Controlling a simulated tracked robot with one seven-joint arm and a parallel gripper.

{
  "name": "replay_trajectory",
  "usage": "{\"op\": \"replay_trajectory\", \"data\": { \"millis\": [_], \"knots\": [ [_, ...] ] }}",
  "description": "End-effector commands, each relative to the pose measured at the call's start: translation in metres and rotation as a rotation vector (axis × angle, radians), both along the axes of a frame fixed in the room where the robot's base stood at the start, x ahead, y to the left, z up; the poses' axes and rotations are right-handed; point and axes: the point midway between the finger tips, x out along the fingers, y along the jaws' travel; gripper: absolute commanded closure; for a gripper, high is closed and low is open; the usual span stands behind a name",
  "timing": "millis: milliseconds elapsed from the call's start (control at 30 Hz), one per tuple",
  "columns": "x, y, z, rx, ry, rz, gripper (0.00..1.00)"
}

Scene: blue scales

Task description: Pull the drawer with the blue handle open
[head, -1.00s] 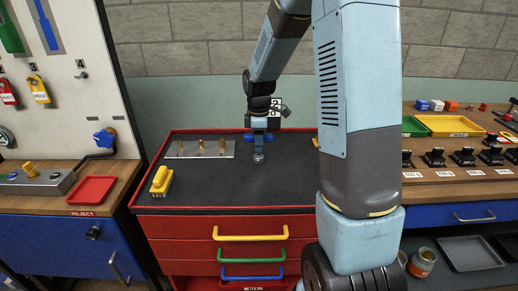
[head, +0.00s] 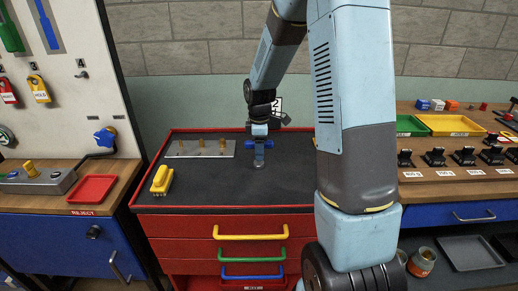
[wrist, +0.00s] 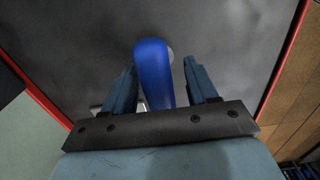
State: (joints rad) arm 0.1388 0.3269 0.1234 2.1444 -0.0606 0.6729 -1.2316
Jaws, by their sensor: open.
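The drawer with the blue handle (head: 252,273) is the low one in the red cabinet, under the drawers with the green handle (head: 252,255) and yellow handle (head: 250,233). It looks shut; its lower part is near the picture's bottom edge. My gripper (head: 259,165) points down over the dark cabinet top, well above and behind the blue handle. In the wrist view my gripper (wrist: 162,75) has its fingers apart, with a rounded blue object (wrist: 153,70) showing between them. I cannot tell whether they touch it. The drawer handle is not identifiable there.
A metal plate with brass pegs (head: 200,149) and a yellow block-like tool (head: 161,180) lie on the cabinet top (head: 215,192). A red reject tray (head: 92,188) is on the left bench. My arm hides the cabinet's right side. The front of the cabinet is clear.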

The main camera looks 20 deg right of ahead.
Motion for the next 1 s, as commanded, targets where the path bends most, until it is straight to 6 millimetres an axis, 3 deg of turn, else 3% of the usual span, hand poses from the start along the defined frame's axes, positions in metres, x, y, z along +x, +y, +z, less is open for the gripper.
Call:
{"op": "replay_trajectory", "data": {
  "millis": [233,700,1000],
  "knots": [
    [0.001,0.0,0.012,0.0,-0.002,-0.001,0.42],
    [0.0,-0.001,0.097,0.0,-0.004,-0.002,0.42],
    [-0.001,-0.001,0.123,-0.001,-0.004,-0.007,0.42]
  ]
}}
